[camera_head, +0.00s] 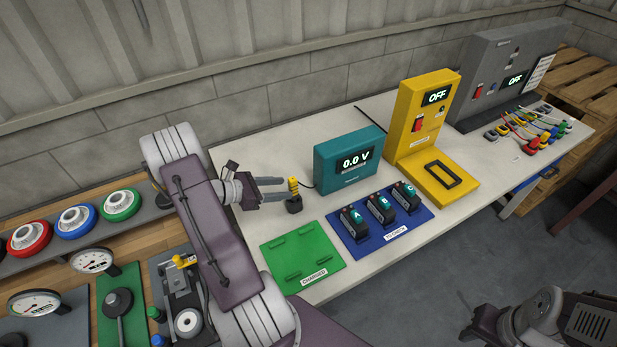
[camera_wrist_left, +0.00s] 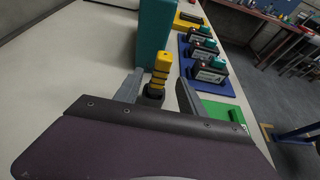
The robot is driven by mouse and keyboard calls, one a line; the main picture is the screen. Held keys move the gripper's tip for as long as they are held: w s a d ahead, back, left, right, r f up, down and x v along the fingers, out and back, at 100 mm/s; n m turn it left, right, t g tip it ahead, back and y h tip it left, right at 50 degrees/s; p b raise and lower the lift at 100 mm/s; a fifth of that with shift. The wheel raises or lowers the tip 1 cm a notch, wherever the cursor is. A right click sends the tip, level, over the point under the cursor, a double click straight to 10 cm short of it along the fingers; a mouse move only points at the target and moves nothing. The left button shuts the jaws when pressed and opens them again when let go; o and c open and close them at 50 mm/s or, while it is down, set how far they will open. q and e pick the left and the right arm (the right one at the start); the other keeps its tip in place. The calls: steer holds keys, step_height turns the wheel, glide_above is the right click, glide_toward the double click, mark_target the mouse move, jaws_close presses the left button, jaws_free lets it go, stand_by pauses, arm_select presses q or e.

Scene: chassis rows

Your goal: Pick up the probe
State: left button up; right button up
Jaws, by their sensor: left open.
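The probe (camera_head: 293,186) is a yellow ribbed stick standing upright in a small black holder (camera_head: 294,204) on the white table, in front of the teal meter (camera_head: 345,160). In the left wrist view the yellow probe (camera_wrist_left: 161,68) rises between the two fingers. My left gripper (camera_head: 285,188) is open, with its fingertips level with the probe and close to it. In the wrist view the gripper (camera_wrist_left: 158,88) has a finger on each side, with no contact that I can make out.
A green charger mat (camera_head: 301,258) lies in front, beside a blue mat (camera_head: 408,233) with teal-topped batteries. A yellow device (camera_head: 415,115) and a grey cabinet (camera_head: 500,60) stand farther right. A cable runs by the teal meter.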

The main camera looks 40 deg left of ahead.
mark_target(289, 187)
arm_select(q)
steer(key=shift+s+a+r, duration=0.15)
steer(key=shift+s+a, duration=0.15)
steer(key=shift+a, duration=0.05)
steer(key=shift+w+d, duration=0.15)
steer(key=shift+d, duration=0.25)
steer(key=x, duration=0.2)
steer(key=shift+w+f, duration=0.3)
steer(key=shift+w, duration=0.1)
steer(key=shift+w+f, duration=0.1)
steer(key=shift+w, duration=0.15)
steer(key=shift+w+d+p, duration=0.15)
steer(key=shift+d+p, duration=0.05)
steer(key=shift+p, duration=0.15)
steer(key=x, duration=0.3)
steer(key=shift+w+d+f+p, duration=0.1)
steer(key=shift+w+d+p, duration=0.15)
steer(key=shift+d+p, duration=0.1)
steer(key=shift+w+f, duration=0.2)
steer(key=shift+w, duration=0.2)
steer(key=shift+s, duration=0.15)
steer(key=c, duration=0.5)
jaws_close()
arm_select(e)
steer(key=shift+s+r, duration=0.35)
steer(key=shift+r, duration=0.55)
